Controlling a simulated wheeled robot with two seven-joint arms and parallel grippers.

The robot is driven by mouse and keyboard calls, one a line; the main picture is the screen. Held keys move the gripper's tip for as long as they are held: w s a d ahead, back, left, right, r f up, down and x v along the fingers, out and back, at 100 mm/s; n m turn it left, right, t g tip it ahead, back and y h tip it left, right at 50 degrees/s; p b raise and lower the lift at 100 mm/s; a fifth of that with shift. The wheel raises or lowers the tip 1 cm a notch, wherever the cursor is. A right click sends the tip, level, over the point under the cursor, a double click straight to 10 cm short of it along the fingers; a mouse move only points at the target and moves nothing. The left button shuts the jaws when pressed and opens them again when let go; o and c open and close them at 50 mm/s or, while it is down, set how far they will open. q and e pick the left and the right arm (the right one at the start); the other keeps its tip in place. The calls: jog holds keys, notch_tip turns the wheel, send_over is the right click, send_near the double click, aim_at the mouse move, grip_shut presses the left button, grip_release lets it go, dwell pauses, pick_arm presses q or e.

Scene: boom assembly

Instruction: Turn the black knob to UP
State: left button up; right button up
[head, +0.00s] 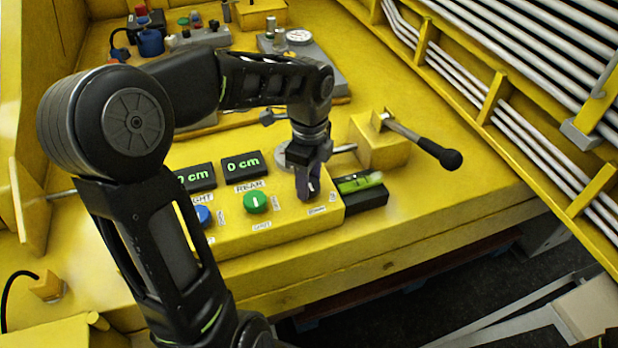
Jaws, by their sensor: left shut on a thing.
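My left gripper (309,190) points down at the right end of the yellow control box (233,241). It is shut on the black knob (311,187), which is mostly hidden between the fingers. A small pale mark shows there. Small white labels lie around the knob, too small to read, so I cannot tell which setting it points to. My right gripper is out of view.
A green knob (256,202) and a blue knob (204,215) sit to the left, below two black displays reading 0 cm. A green level vial (360,183) and a black-handled lever (428,148) are close on the right. Pipes run along the upper right.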

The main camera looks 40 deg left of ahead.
pick_arm(q)
jog(key=c, duration=0.4)
jog(key=shift+o, duration=0.2)
jog(key=shift+n, duration=0.5)
jog(key=n+b, duration=0.1)
jog(key=n, duration=0.4)
jog(key=shift+b, duration=0.4)
jog(key=n+b, duration=0.1)
jog(key=n, duration=0.5)
jog(key=o, duration=1.4)
